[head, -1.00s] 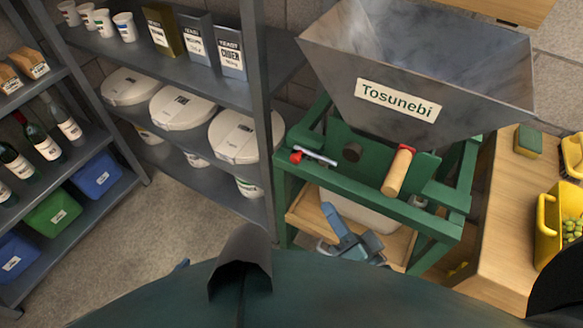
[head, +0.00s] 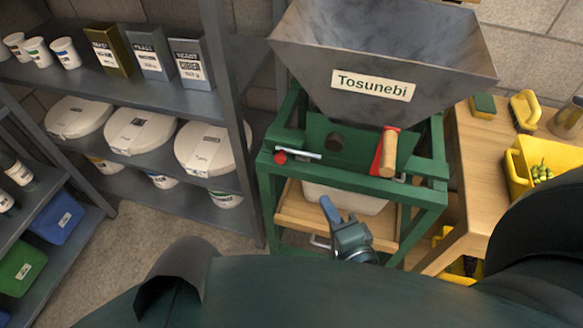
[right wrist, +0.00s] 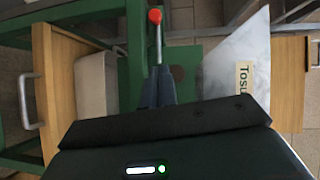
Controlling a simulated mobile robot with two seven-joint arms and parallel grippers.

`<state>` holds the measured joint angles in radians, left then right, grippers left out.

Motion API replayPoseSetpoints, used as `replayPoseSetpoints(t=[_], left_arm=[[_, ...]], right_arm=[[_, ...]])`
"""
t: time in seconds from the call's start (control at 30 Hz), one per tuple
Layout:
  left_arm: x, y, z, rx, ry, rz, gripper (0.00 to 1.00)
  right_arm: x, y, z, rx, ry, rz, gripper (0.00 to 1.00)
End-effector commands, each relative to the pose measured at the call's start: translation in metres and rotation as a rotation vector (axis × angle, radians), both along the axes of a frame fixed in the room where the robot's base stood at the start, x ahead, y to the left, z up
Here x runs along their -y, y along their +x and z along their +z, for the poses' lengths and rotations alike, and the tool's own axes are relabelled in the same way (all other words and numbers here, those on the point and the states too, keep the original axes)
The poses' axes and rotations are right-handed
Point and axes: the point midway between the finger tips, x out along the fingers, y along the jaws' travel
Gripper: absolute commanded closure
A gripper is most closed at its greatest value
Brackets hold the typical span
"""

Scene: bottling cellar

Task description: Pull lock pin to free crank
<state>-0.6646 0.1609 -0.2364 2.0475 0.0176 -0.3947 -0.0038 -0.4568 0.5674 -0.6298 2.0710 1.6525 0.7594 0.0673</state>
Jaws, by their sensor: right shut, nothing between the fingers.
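The lock pin is a thin metal rod (head: 302,153) with a red knob (head: 280,157) at its left end, at the front left of the green frame (head: 350,178). The crank has a red arm (head: 376,158) and a wooden handle (head: 390,153), to the right of the pin. My right gripper (head: 328,207) is shut and empty, lower in the head view than the pin, before the drawer. In the right wrist view its fingers (right wrist: 158,82) point towards the pin's rod (right wrist: 158,50) and red knob (right wrist: 155,16); contact is unclear. My left gripper is out of view.
A grey hopper (head: 375,50) labelled Tosunebi tops the frame. A wooden drawer (head: 300,215) with a pale tub (head: 345,198) sits below. A wooden table (head: 480,160) with a yellow crate (head: 515,175) stands right, shelves (head: 235,110) left. Floor (head: 150,235) shows between.

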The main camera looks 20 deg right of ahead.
Motion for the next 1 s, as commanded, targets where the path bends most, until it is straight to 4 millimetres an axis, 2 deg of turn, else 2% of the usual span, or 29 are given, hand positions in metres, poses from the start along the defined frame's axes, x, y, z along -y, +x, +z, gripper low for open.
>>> replayPoseSetpoints(t=[0.17, 0.27, 0.7, 1.0], left_arm=[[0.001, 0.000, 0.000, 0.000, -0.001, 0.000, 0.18], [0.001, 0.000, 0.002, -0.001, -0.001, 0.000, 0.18], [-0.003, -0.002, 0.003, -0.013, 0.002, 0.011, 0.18], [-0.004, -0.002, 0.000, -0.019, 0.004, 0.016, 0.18]], right_arm=[[0.000, 0.003, 0.000, 0.002, -0.001, 0.001, 1.00], [-0.001, 0.013, 0.000, 0.004, -0.002, 0.001, 1.00], [-0.003, 0.101, -0.009, 0.005, -0.002, 0.002, 1.00], [-0.029, 0.124, -0.016, 0.001, -0.001, 0.001, 1.00]])
